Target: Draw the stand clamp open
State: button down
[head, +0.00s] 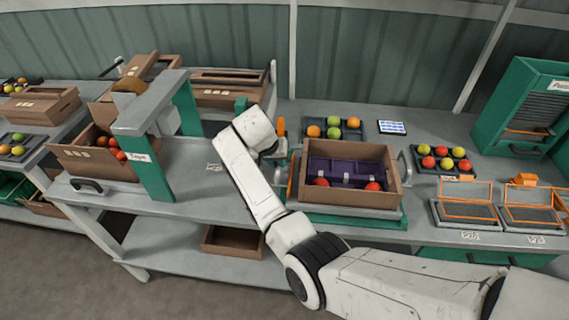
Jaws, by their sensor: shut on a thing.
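The stand (350,211), a grey and green plate on the bench, bears an open brown carton (345,198). The carton holds a dark purple insert (345,172) and two red tomatoes. My gripper (281,155) is at the carton's left side, by the stand's left edge. It is shut on the stand clamp there; its fingertips are small in view and the clamp is mostly hidden by my gripper and arm. I cannot tell how far the clamp is drawn. A grey metal bracket (405,163) stands at the carton's right side, apart from my gripper.
A green and grey tape frame (155,178) stands at left. Orange-rimmed scales (466,214) are at right. Bare bench shows between the tape frame and my arm.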

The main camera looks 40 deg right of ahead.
jog(key=shift+w+a+r, duration=0.1)
jog(key=shift+w+a, duration=0.55)
jog(key=shift+w, duration=0.15)
jog(key=c, duration=1.1)
grip_release()
jog(key=shift+a, duration=0.1)
jog(key=shift+o, duration=0.2)
jog(key=w+b+v, duration=0.1)
jog(key=v, duration=0.9)
jog(key=shift+s+a+r+b, duration=0.15)
jog(key=shift+s+r+b, duration=0.15)
jog(key=shift+s, duration=0.15)
